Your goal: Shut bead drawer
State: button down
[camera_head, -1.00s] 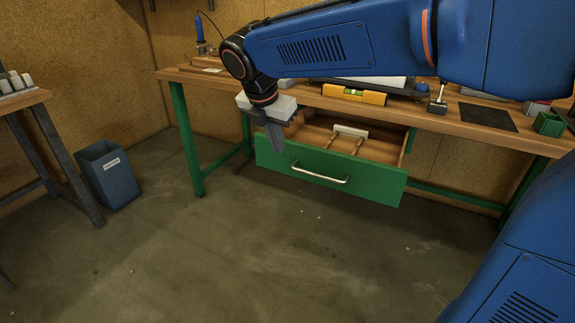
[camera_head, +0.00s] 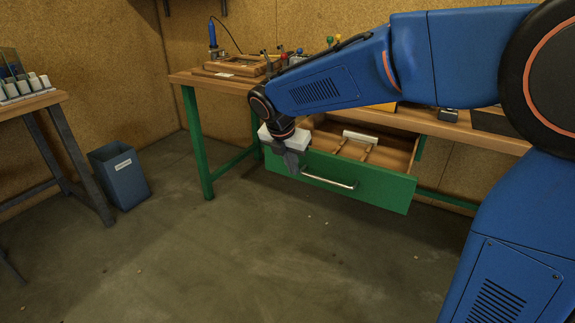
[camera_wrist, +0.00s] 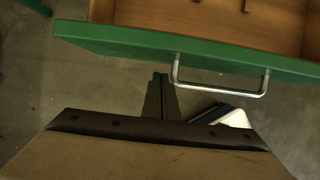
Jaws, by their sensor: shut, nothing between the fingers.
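The bead drawer has a green front (camera_head: 375,186) with a silver bar handle (camera_head: 330,182) and stands pulled out below the workbench. Its wooden inside shows, with thin dividers and a pale block (camera_head: 361,137). My gripper (camera_head: 292,170) is at the left part of the drawer front, pointing down, with its fingers shut and empty. In the wrist view the shut fingers (camera_wrist: 160,80) are just outside the green front (camera_wrist: 190,46), left of the handle (camera_wrist: 220,91). I cannot tell whether they touch the front.
The wooden workbench (camera_head: 440,126) has green legs (camera_head: 196,140) and carries a wooden tray and tools. A blue-grey bin (camera_head: 121,177) stands on the floor at left, beside another table (camera_head: 40,103). The floor in front of the drawer is clear.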

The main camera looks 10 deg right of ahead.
jog(key=shift+w+d, duration=0.5)
jog(key=shift+w, duration=0.2)
send_over(331, 140)
jog(key=s+a, duration=0.1)
jog(key=s, duration=0.1)
jog(key=shift+w, duration=0.15)
jog(key=shift+w+d, duration=0.3)
jog(key=shift+w, duration=0.2)
jog(key=shift+w+d+r, duration=0.1)
jog(key=shift+w+d, duration=0.05)
jog(key=shift+w, duration=0.05)
jog(key=shift+r, duration=0.1)
